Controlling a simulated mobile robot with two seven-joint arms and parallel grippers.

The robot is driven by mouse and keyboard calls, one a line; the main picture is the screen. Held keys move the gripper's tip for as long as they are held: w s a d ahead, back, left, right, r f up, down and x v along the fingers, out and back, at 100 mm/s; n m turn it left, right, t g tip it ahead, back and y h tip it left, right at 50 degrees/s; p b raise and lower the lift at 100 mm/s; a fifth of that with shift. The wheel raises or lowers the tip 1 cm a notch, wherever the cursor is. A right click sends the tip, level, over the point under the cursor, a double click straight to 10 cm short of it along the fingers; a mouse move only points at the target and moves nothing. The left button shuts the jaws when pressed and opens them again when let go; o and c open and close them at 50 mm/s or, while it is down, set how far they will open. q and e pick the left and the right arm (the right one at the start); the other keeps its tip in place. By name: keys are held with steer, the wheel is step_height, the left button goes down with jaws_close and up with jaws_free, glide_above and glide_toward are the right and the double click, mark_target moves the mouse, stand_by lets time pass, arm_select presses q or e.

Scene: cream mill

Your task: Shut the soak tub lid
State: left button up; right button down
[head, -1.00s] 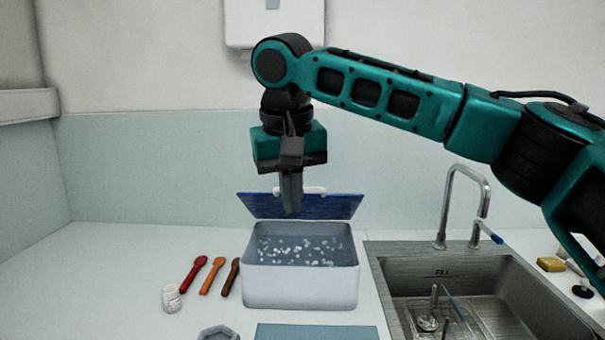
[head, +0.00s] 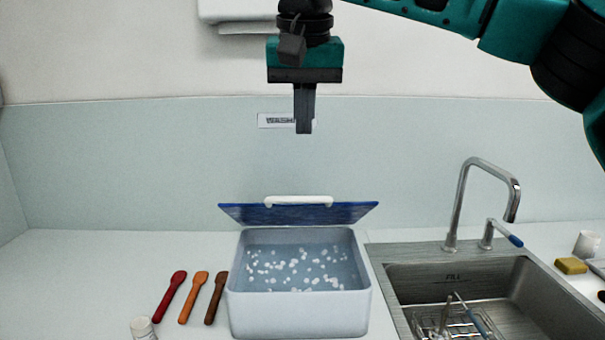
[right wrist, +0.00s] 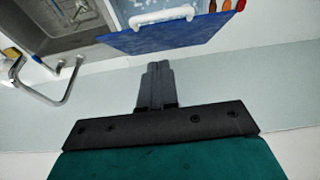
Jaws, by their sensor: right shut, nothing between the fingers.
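The soak tub (head: 299,314) is a pale box on the counter, filled with water and white bubbles or bits. Its blue lid (head: 345,213) stands open at the tub's back edge, tilted up, with a white handle (head: 298,201) along its top edge. My right gripper (head: 304,130) is shut and empty, pointing down, well above the lid and apart from it. In the right wrist view the shut fingers (right wrist: 155,68) show close to the blue lid (right wrist: 180,36) in the picture, with the white handle (right wrist: 163,17) beyond. My left gripper is not in view.
A steel sink (head: 400,285) with a tap (head: 455,205) and a wire rack (head: 450,322) lies right of the tub. Red (head: 170,297), orange (head: 193,297) and brown (head: 216,297) spoons and a small white jar (head: 143,328) lie left. A wall label (head: 275,121) is behind the gripper.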

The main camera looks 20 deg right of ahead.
steer(key=f, duration=0.8)
steer(key=shift+w+d+f, duration=0.1)
steer(key=shift+w+f, duration=0.15)
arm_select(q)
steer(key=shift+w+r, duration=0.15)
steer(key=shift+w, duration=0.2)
arm_select(e)
steer(key=shift+s+f, duration=0.15)
steer(key=shift+f, duration=0.35)
